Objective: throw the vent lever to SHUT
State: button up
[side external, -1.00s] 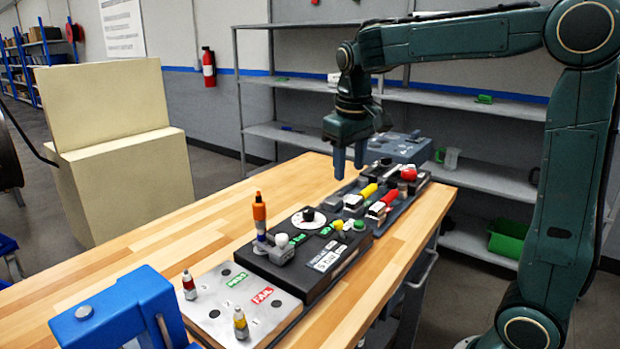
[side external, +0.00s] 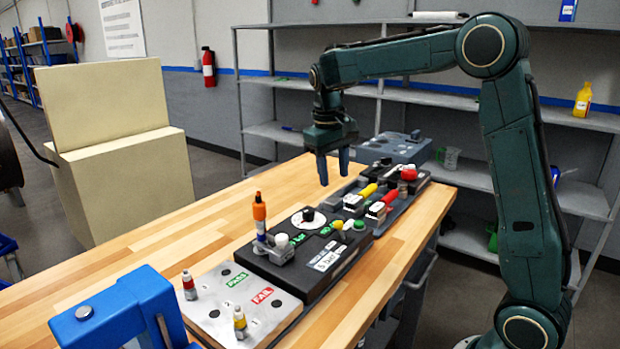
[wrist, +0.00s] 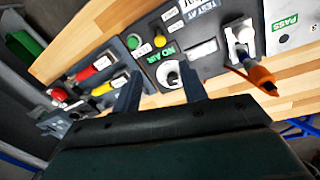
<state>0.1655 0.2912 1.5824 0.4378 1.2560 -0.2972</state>
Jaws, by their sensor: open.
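Two handled levers sit on the dark panel beyond the middle of the bench: one with a yellow grip (side external: 368,190) and one with a red grip (side external: 390,196). The wrist view also shows the yellow grip (wrist: 103,89) and red grip (wrist: 88,72) left of my fingers. I cannot read which one is the vent lever or its SHUT mark. My gripper (side external: 332,178) is open and empty, pointing down above the bench, left of the levers and apart from them. In the wrist view my gripper (wrist: 162,74) has its fingertips near the black box's dial.
The black box (side external: 345,255) carries a white dial (side external: 308,218), yellow and green buttons, and an upright orange-tipped tool (side external: 260,215). A grey PASS/FAIL plate (side external: 215,310) with small bottles is nearer. A red knob (side external: 408,174) stands beyond the levers. Bare wood lies left of the panels.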

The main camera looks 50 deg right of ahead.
aim_at(338, 221)
jog(key=f, duration=0.4)
jog(key=d+f, duration=0.1)
jog(key=f, duration=0.7)
jog(key=shift+s+d+f, duration=0.25)
jog(key=shift+f, duration=0.05)
grip_shut()
